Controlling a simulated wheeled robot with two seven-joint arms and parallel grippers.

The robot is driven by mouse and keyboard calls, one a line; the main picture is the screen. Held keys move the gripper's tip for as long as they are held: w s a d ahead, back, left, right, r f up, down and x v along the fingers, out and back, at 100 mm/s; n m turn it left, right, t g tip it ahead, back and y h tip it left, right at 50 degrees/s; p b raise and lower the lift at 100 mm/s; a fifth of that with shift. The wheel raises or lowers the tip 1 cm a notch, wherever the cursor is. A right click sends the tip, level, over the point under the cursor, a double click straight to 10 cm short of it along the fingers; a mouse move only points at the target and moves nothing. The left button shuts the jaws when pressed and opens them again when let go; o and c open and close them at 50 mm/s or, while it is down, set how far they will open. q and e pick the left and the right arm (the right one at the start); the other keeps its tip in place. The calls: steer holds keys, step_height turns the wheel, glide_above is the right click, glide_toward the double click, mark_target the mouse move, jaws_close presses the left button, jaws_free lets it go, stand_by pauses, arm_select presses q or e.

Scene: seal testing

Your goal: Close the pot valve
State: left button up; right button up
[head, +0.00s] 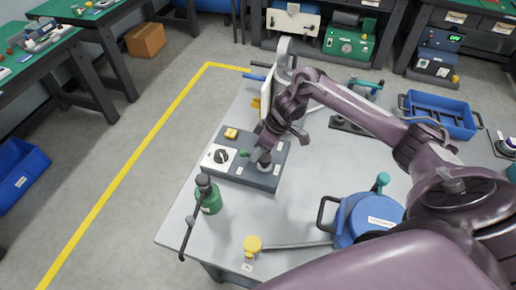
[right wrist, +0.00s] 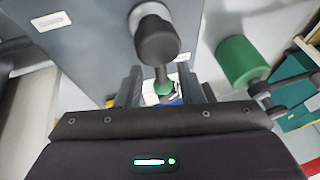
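A blue pot (head: 368,216) with a white label stands at the right front of the grey table. A teal knob (head: 383,180) rises at its back edge. A grey pipe with a yellow knob (head: 252,245) at its far end reaches left from the pot. Which knob is the valve is not marked. My right gripper (head: 270,143) is over the grey control box (head: 230,172), away from the pot. In the right wrist view its fingers (right wrist: 160,92) are apart, with a dark round knob on a stem (right wrist: 156,38) close by. My left gripper is not in view.
A green canister (head: 210,198) with a dark lever stands left of the pot, also in the right wrist view (right wrist: 238,62). A blue tray (head: 440,114) is at the back right. The table between canister and pot is mostly clear.

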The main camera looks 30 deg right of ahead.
jaws_close()
stand_by(0.3)
steer(key=shift+a, duration=0.1)
